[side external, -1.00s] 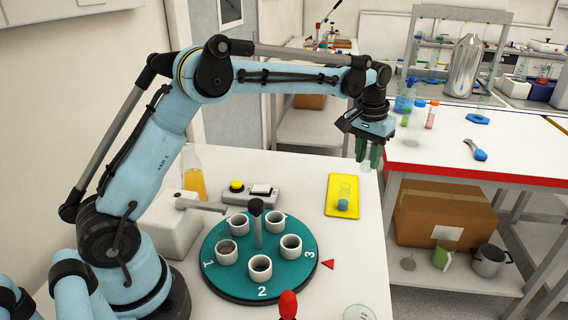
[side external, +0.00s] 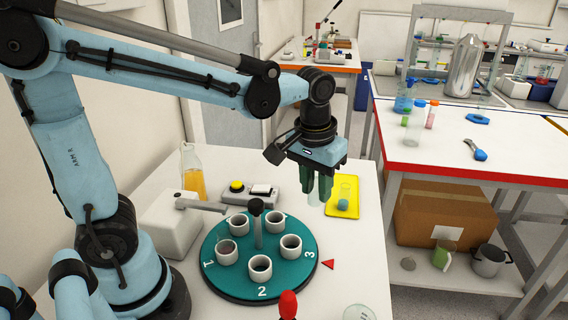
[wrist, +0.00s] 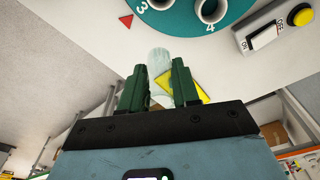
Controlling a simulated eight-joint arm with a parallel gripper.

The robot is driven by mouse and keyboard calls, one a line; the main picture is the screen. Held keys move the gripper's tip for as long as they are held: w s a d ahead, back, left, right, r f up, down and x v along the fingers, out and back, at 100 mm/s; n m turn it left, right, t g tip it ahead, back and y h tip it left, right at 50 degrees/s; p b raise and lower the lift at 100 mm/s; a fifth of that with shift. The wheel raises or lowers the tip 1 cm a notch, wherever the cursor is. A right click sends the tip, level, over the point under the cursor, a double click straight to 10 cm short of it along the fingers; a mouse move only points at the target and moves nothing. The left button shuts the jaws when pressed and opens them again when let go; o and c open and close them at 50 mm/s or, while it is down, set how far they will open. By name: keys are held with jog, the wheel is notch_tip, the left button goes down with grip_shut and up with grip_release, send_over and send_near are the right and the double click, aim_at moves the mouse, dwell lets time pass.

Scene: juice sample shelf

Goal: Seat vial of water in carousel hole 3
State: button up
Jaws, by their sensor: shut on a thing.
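My gripper (side external: 320,195) is shut on a clear vial (wrist: 159,60) and holds it above the white table, in front of the yellow tray. In the wrist view the vial shows between the two green fingers; its far end points toward the carousel. The teal carousel (side external: 288,278) sits lower left of my gripper in the side view, with several white ring holders. The holder at mark 3 (side external: 291,247) faces the red triangle (side external: 328,264) and looks empty. In the wrist view, the carousel's edge (wrist: 180,18) shows at the top with marks 3 and 4.
The yellow tray (side external: 335,211) holds a small clear container with a teal part (side external: 343,203). A red knob (side external: 288,303) is in front.

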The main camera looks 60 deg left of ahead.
aim_at(257, 227)
jog(key=shift+s+f, duration=1.4)
jog(key=shift+f, duration=0.2)
jog(key=shift+s+f, duration=1.4)
jog(key=shift+f, duration=0.2)
jog(key=shift+f, duration=0.6)
jog(key=shift+r, duration=0.45)
jog(key=shift+f, duration=0.4)
jog(key=shift+r, duration=0.4)
jog(key=shift+f, duration=0.55)
jog(key=shift+r, duration=0.15)
jog(key=shift+r, duration=0.4)
